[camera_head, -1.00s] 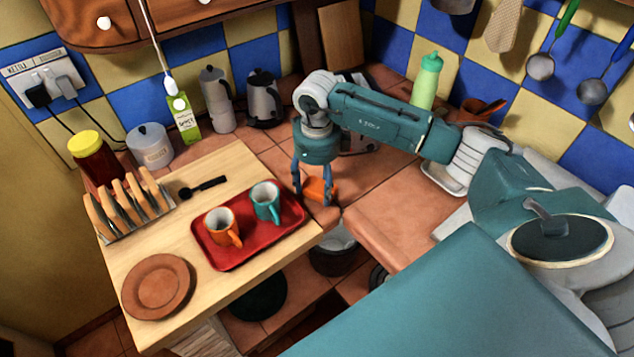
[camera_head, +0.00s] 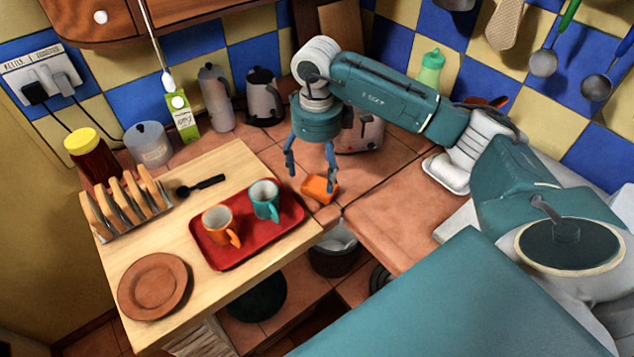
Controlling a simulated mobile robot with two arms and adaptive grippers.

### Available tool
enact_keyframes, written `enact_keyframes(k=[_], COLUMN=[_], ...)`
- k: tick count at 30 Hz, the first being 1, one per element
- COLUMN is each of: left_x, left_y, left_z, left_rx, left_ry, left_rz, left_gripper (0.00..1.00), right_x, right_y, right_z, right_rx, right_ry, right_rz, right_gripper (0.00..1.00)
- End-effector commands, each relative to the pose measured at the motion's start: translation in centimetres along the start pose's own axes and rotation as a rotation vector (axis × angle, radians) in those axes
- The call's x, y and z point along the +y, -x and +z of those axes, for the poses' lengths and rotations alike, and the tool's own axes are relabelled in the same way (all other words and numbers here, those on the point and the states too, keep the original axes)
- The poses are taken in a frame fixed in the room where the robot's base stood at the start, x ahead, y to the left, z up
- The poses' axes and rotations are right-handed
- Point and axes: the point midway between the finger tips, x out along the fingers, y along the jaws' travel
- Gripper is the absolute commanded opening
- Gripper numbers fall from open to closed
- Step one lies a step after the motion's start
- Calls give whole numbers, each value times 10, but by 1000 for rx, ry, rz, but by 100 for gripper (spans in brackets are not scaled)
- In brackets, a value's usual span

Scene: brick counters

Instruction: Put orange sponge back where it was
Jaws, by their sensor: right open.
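The orange sponge (camera_head: 319,189) lies on the tiled counter, just right of the red tray and close to the counter's inner corner. My right gripper (camera_head: 312,181) points down with its fingers spread, open and empty. Its fingertips are above the sponge, one to its left and one near its right side; the exact height between them is hard to tell. My left gripper does not show.
A red tray (camera_head: 215,262) with an orange mug (camera_head: 219,224) and a teal mug (camera_head: 264,200) sits on a wooden board (camera_head: 120,255). A toast rack (camera_head: 128,205) and brown plates (camera_head: 153,286) are to its left. A toaster (camera_head: 362,133) stands behind my right gripper. Bare counter lies right of the sponge.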

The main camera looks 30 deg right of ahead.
Motion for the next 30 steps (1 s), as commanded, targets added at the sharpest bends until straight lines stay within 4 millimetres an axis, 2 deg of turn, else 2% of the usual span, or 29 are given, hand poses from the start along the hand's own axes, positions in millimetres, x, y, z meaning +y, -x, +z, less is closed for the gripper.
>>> enact_keyframes(k=[1, 6, 12, 30], left_x=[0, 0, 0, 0], left_y=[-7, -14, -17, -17], left_z=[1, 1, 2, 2], left_rx=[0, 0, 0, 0], left_ry=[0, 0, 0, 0], left_rz=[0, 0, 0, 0], left_gripper=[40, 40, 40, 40], right_x=[-1, 0, 0, 0], right_y=[10, 42, 62, 65], right_z=[2, 1, 0, 0], right_rx=[-6, -4, 0, 1], right_ry=[0, 0, 0, 0], right_rz=[-3, -2, 0, 1], right_gripper=[78, 78, 78, 78])
